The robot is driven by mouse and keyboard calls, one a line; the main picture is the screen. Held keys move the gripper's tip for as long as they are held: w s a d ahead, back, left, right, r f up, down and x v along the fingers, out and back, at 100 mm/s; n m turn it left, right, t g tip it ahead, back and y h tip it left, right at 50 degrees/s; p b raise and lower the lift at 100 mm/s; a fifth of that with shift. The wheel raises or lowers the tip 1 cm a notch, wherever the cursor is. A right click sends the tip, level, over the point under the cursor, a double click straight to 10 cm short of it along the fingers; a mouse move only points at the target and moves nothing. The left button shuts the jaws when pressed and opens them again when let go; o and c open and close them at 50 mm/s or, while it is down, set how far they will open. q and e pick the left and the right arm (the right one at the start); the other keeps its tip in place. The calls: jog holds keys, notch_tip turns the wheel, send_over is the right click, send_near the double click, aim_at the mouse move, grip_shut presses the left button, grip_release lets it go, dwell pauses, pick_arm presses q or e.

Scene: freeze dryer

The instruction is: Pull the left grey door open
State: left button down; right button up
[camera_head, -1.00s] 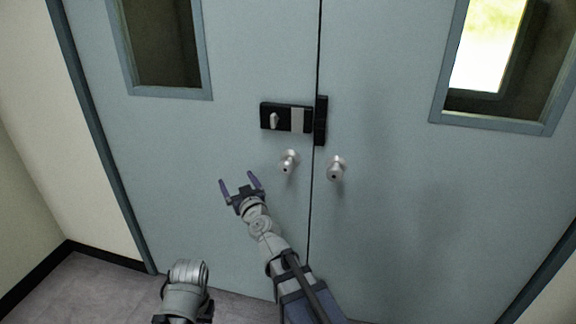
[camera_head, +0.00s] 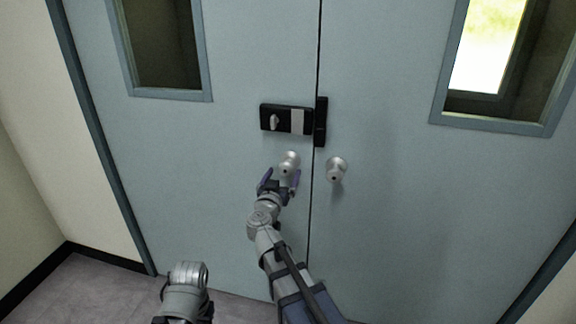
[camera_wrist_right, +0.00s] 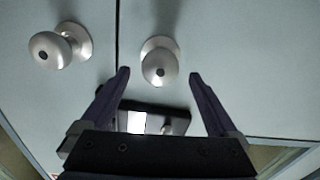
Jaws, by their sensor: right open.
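The left grey door (camera_head: 230,190) is closed, level with the right door along the seam. Its round silver knob (camera_head: 289,160) is left of the seam. My right gripper (camera_head: 281,175) is open just below this knob. In the right wrist view, turned upside down, the left door's knob (camera_wrist_right: 160,62) lies between and slightly beyond the open fingertips (camera_wrist_right: 159,77). I cannot tell whether a finger touches it. Part of my left arm shows at the bottom left of the head view; its gripper is out of view.
The right door (camera_head: 420,220) has its own silver knob (camera_head: 336,169), shown at the upper left of the wrist view (camera_wrist_right: 60,48). A black lock plate (camera_head: 285,118) sits above the left knob. A pale wall (camera_head: 40,130) is at the left.

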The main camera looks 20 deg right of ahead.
jog(key=x, duration=0.6)
jog(key=shift+w+d, duration=0.1)
jog(key=shift+w, duration=0.1)
grip_shut()
dwell(0.6)
jog(key=shift+s, duration=0.1)
